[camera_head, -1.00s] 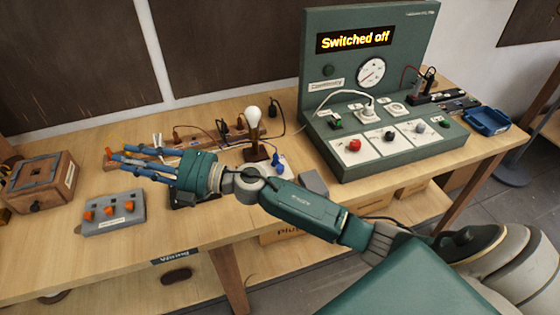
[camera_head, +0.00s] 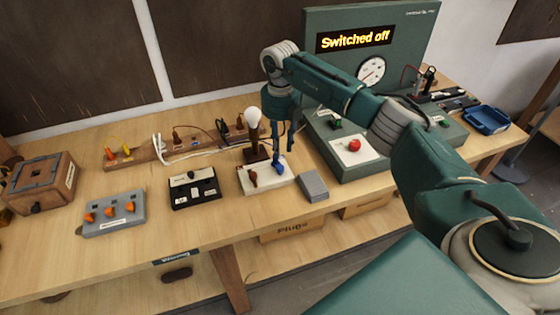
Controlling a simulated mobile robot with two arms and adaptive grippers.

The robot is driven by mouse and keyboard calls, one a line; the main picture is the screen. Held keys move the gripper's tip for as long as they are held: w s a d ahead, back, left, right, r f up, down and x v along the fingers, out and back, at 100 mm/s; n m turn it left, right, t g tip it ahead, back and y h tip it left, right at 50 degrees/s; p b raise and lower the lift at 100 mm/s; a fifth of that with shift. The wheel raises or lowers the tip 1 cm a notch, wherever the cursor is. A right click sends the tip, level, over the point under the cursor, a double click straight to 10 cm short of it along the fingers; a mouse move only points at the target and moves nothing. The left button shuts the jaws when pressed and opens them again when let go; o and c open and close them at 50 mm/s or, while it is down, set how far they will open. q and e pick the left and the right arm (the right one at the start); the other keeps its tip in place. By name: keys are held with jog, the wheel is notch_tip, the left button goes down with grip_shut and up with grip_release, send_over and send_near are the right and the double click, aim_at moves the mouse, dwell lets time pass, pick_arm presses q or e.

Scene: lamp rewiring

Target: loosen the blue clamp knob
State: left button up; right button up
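The blue clamp knob (camera_head: 280,167) stands on the right half of a small white clamp base (camera_head: 262,184), beside a dark red knob (camera_head: 252,176). The lamp with its white bulb (camera_head: 253,117) is just behind it. My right gripper (camera_head: 283,148) points down just above the blue knob. Its blue fingers look slightly apart, with nothing visible between them. One fingertip is close to the knob's top, and I cannot tell whether they touch. My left gripper is out of view.
A grey block (camera_head: 313,186) lies right of the clamp base, and a black switch box (camera_head: 194,188) stands left. The green test console (camera_head: 365,30) stands behind on the right, partly hidden by my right arm. The table front (camera_head: 190,235) is clear.

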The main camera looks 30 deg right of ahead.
aim_at(280, 166)
notch_tip(280, 166, down, 7)
jog(key=shift+f+p, duration=0.1)
jog(key=shift+p, duration=0.95)
jog(key=shift+f, duration=0.45)
jog(key=shift+c, duration=0.3)
grip_shut()
